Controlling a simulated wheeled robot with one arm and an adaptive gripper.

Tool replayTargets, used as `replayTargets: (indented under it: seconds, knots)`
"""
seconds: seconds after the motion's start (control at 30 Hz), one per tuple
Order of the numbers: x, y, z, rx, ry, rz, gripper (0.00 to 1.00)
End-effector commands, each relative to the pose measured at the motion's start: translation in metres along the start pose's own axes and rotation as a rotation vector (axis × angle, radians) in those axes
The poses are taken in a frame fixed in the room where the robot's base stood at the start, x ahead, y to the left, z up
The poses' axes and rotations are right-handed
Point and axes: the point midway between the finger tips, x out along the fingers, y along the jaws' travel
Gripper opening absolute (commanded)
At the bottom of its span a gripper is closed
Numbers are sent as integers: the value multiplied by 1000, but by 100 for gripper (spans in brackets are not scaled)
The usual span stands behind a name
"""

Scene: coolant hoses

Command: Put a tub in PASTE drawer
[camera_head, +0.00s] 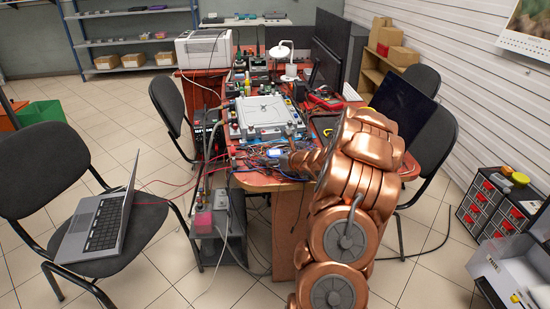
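My copper-coloured arm rises from the bottom right of centre and bends left over the front edge of the red workbench. My gripper (285,161) is at the end of the arm, small and dark among cables, and I cannot tell whether it is open or holds anything. A small dark drawer cabinet with red handles (490,200) stands at the right edge. No PASTE label can be read on it. Small yellow items (519,179) rest on top of the cabinet; they are too small to identify as tubs. No tub is clearly recognisable.
The red workbench (262,183) is crowded with instruments and cables. Black chairs stand on both sides, the left one (138,231) bearing an open laptop (104,222). A grey-white unit (508,268) is at the lower right. Tiled floor is open at the left and between bench and cabinet.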

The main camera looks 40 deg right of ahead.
Motion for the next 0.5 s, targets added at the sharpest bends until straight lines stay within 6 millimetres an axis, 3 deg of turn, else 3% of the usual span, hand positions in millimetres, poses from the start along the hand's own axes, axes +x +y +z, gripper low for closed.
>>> replayTargets:
  seconds: [0.5]
  knots:
    - [-4,-1,3,1,-1,-2,84]
